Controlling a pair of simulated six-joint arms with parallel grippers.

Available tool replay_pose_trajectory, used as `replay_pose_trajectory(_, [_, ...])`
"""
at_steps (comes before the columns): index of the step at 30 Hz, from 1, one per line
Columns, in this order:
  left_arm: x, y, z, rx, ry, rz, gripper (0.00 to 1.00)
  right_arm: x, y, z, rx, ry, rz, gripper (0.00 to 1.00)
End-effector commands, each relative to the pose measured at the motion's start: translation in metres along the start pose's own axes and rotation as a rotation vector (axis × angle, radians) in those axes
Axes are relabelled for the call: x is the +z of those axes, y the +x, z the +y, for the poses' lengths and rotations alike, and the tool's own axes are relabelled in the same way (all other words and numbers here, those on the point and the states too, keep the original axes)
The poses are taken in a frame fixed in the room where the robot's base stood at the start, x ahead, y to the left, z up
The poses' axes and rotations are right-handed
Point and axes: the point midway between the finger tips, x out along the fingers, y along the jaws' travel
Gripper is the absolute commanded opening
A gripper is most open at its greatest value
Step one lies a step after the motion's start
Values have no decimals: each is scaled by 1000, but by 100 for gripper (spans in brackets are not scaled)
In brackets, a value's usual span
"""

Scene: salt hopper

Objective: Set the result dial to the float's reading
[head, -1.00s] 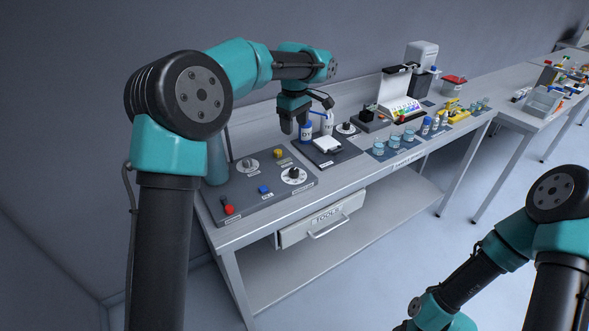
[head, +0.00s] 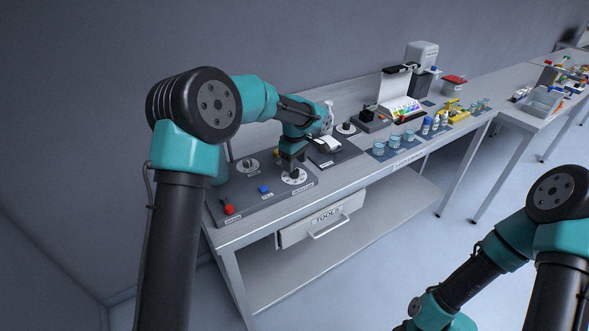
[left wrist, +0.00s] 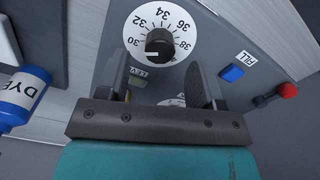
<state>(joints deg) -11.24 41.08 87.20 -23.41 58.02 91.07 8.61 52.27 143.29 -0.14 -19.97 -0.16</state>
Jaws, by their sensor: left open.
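The result dial (head: 294,177) is a white disc with a black knob on the grey panel. In the left wrist view the dial (left wrist: 178,53) shows numbers from 30 to 38. Its black knob (left wrist: 160,43) has a white mark on the side near 30. My left gripper (head: 293,166) is above the dial in the head view. In the left wrist view my left gripper (left wrist: 160,64) is open and empty, with the knob in line between its fingers and just past the tips. No float can be made out. My right gripper is out of view.
The panel also holds a grey knob (head: 247,165), a blue FILL button (head: 264,190) and a red-tipped lever (head: 228,208). A blue DYE bottle (left wrist: 18,98) is at the left of the wrist view.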

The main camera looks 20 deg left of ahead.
Motion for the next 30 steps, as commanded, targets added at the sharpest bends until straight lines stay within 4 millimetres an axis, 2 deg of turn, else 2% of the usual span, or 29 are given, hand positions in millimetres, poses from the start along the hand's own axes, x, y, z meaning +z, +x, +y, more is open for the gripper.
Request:
replay_pose_trajectory(3, [0,18,0,-3,0,-1,61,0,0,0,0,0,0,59])
replay_pose_trajectory(6, [0,26,0,-1,-1,-1,61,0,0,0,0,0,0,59])
replay_pose_trajectory(17, [0,32,0,0,-1,0,61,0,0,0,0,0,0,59])
replay_pose_trajectory(30, [0,32,0,0,-1,0,21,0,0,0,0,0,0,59])
